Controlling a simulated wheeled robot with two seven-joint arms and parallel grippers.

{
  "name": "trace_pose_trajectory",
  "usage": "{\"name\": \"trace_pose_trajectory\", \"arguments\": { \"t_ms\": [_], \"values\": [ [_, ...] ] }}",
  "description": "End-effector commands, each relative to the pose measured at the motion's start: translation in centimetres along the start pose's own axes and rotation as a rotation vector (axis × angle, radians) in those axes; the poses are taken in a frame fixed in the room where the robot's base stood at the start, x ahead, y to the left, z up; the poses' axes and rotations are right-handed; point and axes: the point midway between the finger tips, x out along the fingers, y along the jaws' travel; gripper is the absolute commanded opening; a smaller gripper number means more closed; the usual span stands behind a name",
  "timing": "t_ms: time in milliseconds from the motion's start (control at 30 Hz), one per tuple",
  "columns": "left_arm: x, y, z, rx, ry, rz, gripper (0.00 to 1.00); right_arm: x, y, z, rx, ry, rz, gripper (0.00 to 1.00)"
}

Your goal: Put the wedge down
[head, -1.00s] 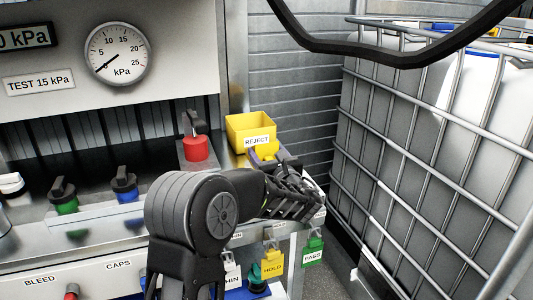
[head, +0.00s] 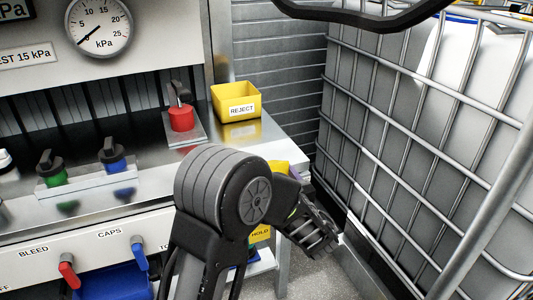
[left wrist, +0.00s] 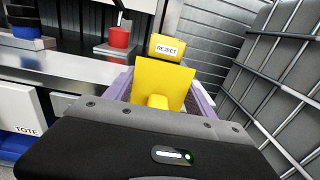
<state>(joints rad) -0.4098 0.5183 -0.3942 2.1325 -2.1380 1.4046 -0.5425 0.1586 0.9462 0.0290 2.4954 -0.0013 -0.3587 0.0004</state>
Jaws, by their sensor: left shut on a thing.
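The yellow wedge (left wrist: 160,84) is between the purple fingers of my left gripper (left wrist: 160,100) in the left wrist view. The gripper is shut on it. In the head view only a small yellow part of the wedge (head: 279,167) shows past my arm, with a bit of purple finger of the left gripper (head: 290,171) beside it. The wedge is near the right end of the steel counter (head: 252,146), apart from the yellow REJECT bin (head: 238,106). I cannot tell its height over the counter; its underside is hidden. My right gripper is not in view.
A caged tank (head: 420,130) stands close on the right. A red knob (head: 181,118) on a metal plate stands left of the bin. Green (head: 52,170) and blue (head: 113,158) valves are further left. The counter in front of the bin is bare.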

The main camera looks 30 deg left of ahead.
Motion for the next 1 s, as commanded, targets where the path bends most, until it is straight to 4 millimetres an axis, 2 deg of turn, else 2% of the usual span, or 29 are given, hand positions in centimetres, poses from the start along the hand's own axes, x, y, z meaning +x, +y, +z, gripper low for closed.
{"name": "trace_pose_trajectory", "arguments": {
  "t_ms": [33,167,300,600,667,867,1000],
  "values": [
    [-1.5,-0.6,-0.9,0.008,0.0,-0.014,0.0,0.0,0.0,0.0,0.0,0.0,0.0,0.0],
    [-5.3,-1.0,-3.4,0.012,-0.005,-0.022,0.0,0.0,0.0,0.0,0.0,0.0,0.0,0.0],
    [-10.5,-1.5,-7.0,0.011,-0.008,-0.031,0.0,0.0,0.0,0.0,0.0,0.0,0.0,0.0],
    [-18.4,-2.4,-12.4,0.002,-0.004,-0.042,0.0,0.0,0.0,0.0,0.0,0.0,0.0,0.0],
    [-19.6,-2.5,-13.3,0.004,-0.005,-0.044,0.0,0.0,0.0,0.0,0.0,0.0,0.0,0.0],
    [-19.6,-2.1,-13.8,0.027,-0.004,-0.038,0.0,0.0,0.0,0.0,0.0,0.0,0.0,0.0],
    [-19.6,-2.3,-13.4,0.014,-0.007,-0.04,0.0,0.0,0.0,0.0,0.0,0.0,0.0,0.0]
  ]
}}
